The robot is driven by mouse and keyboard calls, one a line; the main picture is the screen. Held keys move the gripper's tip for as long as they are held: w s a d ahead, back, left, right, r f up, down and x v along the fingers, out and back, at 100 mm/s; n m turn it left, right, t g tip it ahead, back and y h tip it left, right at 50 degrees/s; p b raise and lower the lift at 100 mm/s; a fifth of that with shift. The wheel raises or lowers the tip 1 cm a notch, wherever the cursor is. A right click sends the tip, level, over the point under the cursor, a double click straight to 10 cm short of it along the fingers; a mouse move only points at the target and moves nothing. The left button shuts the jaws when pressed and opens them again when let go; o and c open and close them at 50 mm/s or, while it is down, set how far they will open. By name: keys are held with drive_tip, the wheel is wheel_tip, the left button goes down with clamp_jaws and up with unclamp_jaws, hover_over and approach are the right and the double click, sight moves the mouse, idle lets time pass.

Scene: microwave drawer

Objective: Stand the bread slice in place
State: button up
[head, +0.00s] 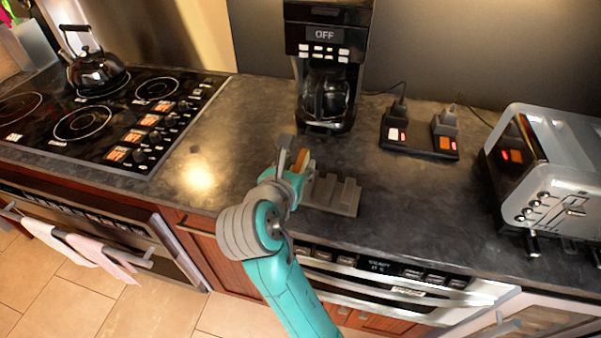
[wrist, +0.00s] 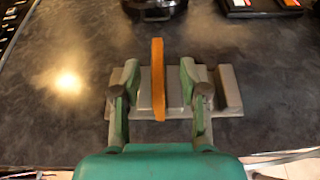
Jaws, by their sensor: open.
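The bread slice (wrist: 158,82) stands on edge, seen as a thin brown upright strip in the wrist view. It is at a grey slotted holder (wrist: 230,92) on the counter; whether its lower edge is seated in a slot is hard to tell. My gripper (wrist: 160,72) is open, with one finger on each side of the slice and a visible gap on both sides. In the head view my gripper (head: 293,160) hides most of the slice (head: 302,160) and the left part of the holder (head: 345,194).
A coffee maker (head: 325,85) stands behind the holder. A power strip (head: 420,140) and a toaster (head: 545,170) are to the right. A stove (head: 85,120) with a kettle (head: 96,72) is at left. Counter left of my gripper is clear.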

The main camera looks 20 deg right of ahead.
sight(300, 159)
drive_tip(key=x, duration=0.4)
drive_tip(key=shift+w+a+f, duration=0.1)
drive_tip(key=shift+w, duration=0.05)
clamp_jaws()
